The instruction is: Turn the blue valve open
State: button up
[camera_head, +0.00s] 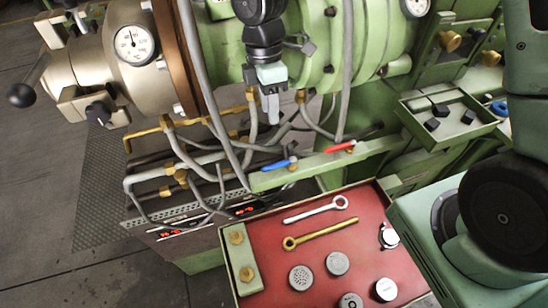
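The blue valve (280,164) is a small lever handle on a brass fitting at the left part of a green rail. It lies nearly along the rail, its right end slightly higher in the picture. A similar red valve (340,147) sits to its right on the same rail. My gripper (270,118) hangs fingers down above the blue valve in the picture, apart from it. Its fingers are seen edge-on as one narrow grey shape, so their opening is unclear. Nothing shows held in it.
Grey hoses (215,110) and brass fittings crowd the space left of the valves. A red tray (330,262) with wrenches and round parts lies in front. A green tray (452,142) with dark blocks stands at right. Green extruder barrels (385,35) fill the back.

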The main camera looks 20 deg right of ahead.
aim_at(274, 164)
jog(key=s+f, duration=0.1)
jog(key=f, duration=0.4)
jog(key=s+f, duration=0.1)
jog(key=f, duration=0.4)
jog(key=s+f+p, duration=0.1)
jog(key=f, duration=0.4)
grip_shut()
